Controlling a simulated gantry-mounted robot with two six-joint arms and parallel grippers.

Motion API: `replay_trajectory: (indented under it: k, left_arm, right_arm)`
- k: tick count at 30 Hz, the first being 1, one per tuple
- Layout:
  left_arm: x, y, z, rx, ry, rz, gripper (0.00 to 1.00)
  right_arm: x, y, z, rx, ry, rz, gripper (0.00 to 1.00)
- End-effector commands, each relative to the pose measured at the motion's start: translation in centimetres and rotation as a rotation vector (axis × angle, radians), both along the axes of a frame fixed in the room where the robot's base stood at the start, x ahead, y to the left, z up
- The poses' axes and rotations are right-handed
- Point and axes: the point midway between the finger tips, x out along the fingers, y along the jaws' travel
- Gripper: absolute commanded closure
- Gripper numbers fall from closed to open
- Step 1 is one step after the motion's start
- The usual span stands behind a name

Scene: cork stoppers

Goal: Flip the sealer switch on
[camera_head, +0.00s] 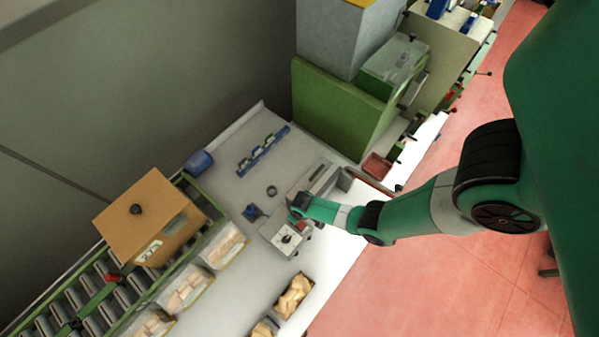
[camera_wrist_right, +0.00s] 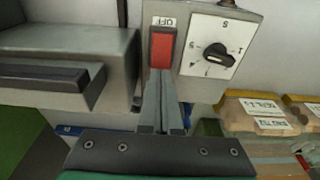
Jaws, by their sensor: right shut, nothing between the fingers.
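The sealer's grey control box (camera_wrist_right: 193,12) carries a red rocker switch (camera_wrist_right: 162,48), with an upside-down "OFF" label just above it in the right wrist view. Beside the switch is a white dial plate with a black knob (camera_wrist_right: 217,55). My right gripper (camera_wrist_right: 161,76) is shut and empty, its fingertips at the lower end of the switch; I cannot tell whether they touch it. In the head view the control box (camera_head: 285,236) sits on the bench, with my right gripper (camera_head: 297,211) at its upper right side. My left gripper is not in view.
The grey sealer body (camera_wrist_right: 65,50) stands close left of the fingers in the wrist view. Packed bags (camera_wrist_right: 262,112) lie to the right. In the head view, a roller conveyor with a cardboard box (camera_head: 150,212) is at the left, and a corks crate (camera_head: 293,297) is below.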

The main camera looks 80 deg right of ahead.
Motion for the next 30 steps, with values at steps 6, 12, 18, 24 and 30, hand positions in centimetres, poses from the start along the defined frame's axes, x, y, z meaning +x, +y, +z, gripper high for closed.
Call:
replay_trajectory:
  k: [6, 12, 18, 24, 30]
  left_arm:
    - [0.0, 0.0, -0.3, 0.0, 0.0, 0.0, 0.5]
    - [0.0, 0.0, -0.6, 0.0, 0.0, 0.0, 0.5]
    - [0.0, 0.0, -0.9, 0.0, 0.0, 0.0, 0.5]
    - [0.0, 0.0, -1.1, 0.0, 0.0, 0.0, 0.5]
    - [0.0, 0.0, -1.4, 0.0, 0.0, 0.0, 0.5]
  right_arm:
    - [0.0, 0.0, -0.3, 0.0, 0.0, 0.0, 1.0]
    - [0.0, 0.0, -0.6, 0.0, 0.0, 0.0, 1.0]
    - [0.0, 0.0, -0.9, 0.0, 0.0, 0.0, 1.0]
    - [0.0, 0.0, -1.2, 0.0, 0.0, 0.0, 1.0]
    - [0.0, 0.0, -1.5, 0.0, 0.0, 0.0, 1.0]
